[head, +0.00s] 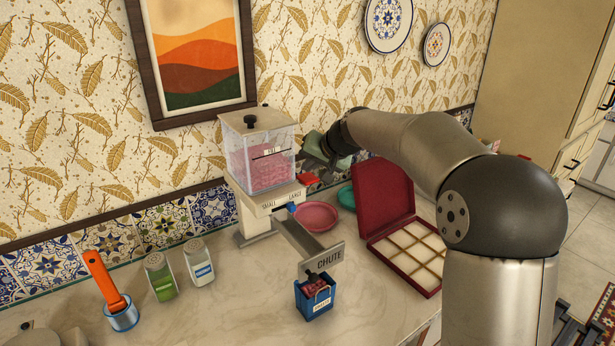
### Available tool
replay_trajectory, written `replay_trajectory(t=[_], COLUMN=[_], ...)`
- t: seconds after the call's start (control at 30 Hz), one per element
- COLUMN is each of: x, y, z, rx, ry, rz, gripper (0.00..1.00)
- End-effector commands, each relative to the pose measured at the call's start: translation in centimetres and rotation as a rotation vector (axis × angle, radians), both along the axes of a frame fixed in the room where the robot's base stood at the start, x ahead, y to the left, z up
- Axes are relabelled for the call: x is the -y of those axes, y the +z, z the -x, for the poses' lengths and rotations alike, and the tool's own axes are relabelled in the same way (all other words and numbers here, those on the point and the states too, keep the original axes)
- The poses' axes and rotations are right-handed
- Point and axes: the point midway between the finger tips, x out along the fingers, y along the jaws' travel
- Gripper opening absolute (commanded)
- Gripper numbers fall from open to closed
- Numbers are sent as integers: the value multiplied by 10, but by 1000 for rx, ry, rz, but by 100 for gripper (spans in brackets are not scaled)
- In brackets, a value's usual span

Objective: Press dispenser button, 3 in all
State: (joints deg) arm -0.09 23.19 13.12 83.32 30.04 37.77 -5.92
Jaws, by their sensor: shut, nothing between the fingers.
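The dispenser (247,187) stands against the tiled wall, with a clear hopper (260,157) of pink contents on top. Its front is lettered SMALL and LARGE. A small blue part (291,208) shows below the lettering, and a small red part (308,179) shows at its right side; I cannot tell which is a button. A metal chute (303,239) slopes down to a CHUTE sign. A blue labelled container (314,299) holding pink-red pieces is under the chute's end. My gripper (317,150) is shut and empty, right beside the hopper; contact cannot be told.
A pink bowl (317,216) and a teal dish (347,197) sit behind the chute. An open red compartment box (389,225) lies to the right. Green (161,279) and white (199,262) shakers and an orange-handled tool (103,278) in a blue-banded cup stand left. The front counter is clear.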

Motion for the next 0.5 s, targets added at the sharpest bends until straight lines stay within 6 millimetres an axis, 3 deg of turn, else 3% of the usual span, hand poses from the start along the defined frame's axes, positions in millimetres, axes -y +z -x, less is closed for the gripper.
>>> replay_trajectory(t=[0.5], x=[0], y=[43], z=[0], rx=[1], ry=[0], rz=[0], gripper=[0])
